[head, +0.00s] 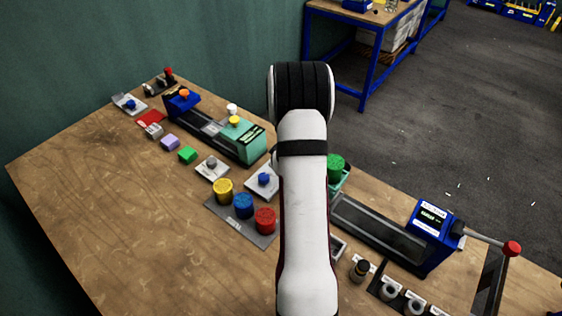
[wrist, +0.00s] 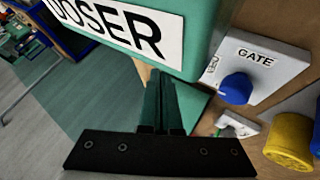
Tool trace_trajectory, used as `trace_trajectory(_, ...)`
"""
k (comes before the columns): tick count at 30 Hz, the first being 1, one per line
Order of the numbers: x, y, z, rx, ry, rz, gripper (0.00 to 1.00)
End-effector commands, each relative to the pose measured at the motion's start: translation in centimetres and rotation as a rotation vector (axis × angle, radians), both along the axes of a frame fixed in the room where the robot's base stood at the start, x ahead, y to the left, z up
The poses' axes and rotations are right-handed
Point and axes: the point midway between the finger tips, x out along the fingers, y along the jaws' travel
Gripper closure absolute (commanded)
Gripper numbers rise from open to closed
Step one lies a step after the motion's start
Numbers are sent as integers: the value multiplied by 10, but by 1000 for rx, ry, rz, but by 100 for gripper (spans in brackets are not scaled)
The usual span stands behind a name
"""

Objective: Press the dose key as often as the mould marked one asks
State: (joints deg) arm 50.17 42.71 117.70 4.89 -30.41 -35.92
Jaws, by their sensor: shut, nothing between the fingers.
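The green doser, with a white DOSER label, fills the top of the wrist view (wrist: 195,30). In the head view a green round part (head: 335,162) shows just right of my arm; I cannot tell whether it is the dose key. My gripper (wrist: 160,75) is shut and empty, its fingertips close to the doser's lower side; I cannot tell whether they touch it. In the head view my arm hides the gripper. No mould with a readable mark one shows.
A white GATE plate with a blue knob (wrist: 236,88) lies right of my gripper. Yellow (head: 223,190), blue (head: 243,206) and red (head: 265,220) cylinders stand nearby. A blue press (head: 430,235) with a red-tipped lever stands right. Bare table lies at left.

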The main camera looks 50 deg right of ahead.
Motion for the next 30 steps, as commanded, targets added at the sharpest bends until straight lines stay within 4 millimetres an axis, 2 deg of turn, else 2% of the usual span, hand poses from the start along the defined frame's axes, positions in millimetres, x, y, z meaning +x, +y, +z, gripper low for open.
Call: trace_trajectory(30, 1, -1, -13, -1, -3, 2, 100)
